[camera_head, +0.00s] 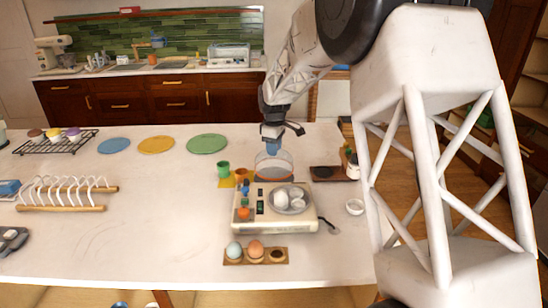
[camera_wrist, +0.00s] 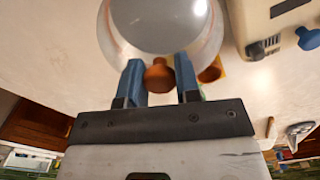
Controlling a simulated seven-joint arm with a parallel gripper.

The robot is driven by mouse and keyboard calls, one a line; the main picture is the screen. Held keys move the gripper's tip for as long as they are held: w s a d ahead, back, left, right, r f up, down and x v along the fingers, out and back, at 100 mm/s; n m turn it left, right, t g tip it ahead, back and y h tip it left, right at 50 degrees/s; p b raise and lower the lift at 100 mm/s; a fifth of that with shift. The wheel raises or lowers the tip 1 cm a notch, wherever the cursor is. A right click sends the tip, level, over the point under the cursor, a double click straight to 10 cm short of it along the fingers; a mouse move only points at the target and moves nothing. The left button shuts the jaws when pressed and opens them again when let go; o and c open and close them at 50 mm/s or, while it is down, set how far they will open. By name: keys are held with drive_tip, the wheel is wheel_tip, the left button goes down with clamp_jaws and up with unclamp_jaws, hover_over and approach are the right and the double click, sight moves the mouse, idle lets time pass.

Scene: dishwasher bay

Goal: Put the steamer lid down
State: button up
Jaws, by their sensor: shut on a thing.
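The steamer lid (camera_head: 274,164) is a clear dome with an orange rim and knob, just behind the egg steamer in the head view. My gripper (camera_head: 274,146) is above it, its blue fingers on either side of the knob. In the wrist view my gripper (camera_wrist: 160,82) is shut on the orange knob, and the clear lid (camera_wrist: 120,42) spreads beyond the fingertips. I cannot tell whether its rim touches the table. The cream egg steamer (camera_head: 282,222) holds white eggs (camera_head: 288,197) on a grey round plate, uncovered.
A green cup (camera_head: 223,168) and an orange cup (camera_head: 241,175) stand left of the lid. An egg holder (camera_head: 234,260) is in front. The table's left middle (camera_head: 150,195) is clear.

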drive_tip(key=shift+f, duration=1.85)
drive_tip(key=shift+f, duration=0.15)
drive_tip(key=o, duration=1)
drive_tip(key=shift+c, duration=0.2)
wheel_tip(320, 180, up, 12)
drive_tip(key=shift+r, duration=0.15)
